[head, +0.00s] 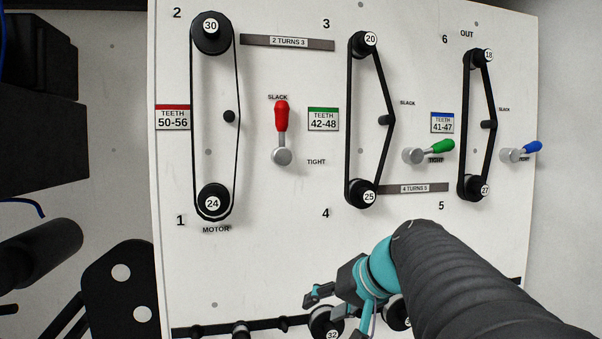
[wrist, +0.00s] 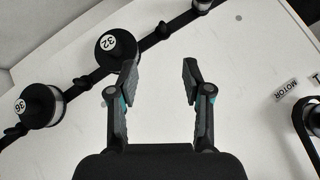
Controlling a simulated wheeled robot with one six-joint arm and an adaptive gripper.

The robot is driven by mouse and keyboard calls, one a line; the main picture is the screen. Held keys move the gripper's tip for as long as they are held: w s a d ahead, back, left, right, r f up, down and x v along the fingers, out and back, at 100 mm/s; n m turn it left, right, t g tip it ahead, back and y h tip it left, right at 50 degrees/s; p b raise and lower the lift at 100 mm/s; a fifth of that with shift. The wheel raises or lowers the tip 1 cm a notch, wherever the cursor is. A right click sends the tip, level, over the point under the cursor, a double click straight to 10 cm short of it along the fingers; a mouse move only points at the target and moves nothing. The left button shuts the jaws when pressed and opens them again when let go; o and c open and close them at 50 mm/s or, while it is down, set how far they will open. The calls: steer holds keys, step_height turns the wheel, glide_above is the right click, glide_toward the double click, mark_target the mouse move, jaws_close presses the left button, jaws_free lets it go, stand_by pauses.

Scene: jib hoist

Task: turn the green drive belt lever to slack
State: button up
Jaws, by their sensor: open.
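The green lever (head: 439,147) is on the white board, right of the middle belt, in the head view. Its green handle points right and slightly up from a grey hub, over the word TIGHT; the SLACK label (head: 407,103) is above the hub. The middle drive belt (head: 348,120) runs around pulleys 20 and 25 and is pushed out to the right at a small black idler (head: 385,120). My gripper (head: 312,297) is low in front of the board, below and left of the green lever. It is open and empty, also in the wrist view (wrist: 159,75). The wrist view does not show the lever.
A red lever (head: 282,117) points up at SLACK; a blue lever (head: 531,147) points right. Spare pulleys, among them 32 (wrist: 107,43) and 36 (wrist: 22,106), sit on a black rail along the board's bottom. Bare board lies between the red lever and the rail.

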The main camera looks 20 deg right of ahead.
steer(key=d+r+m+t, duration=0.3)
steer(key=d+r, duration=0.3)
steer(key=d, duration=0.1)
steer(key=m+t+h+b, duration=0.2)
steer(key=m+t+h, duration=0.5)
steer(key=m+h, duration=0.25)
glide_toward(443, 149)
steer(key=shift+m+y, duration=0.35)
steer(key=shift+m, duration=0.1)
steer(key=p+x, duration=0.2)
steer(key=x, duration=0.8)
steer(key=shift+s+d+r, duration=0.1)
jaws_close()
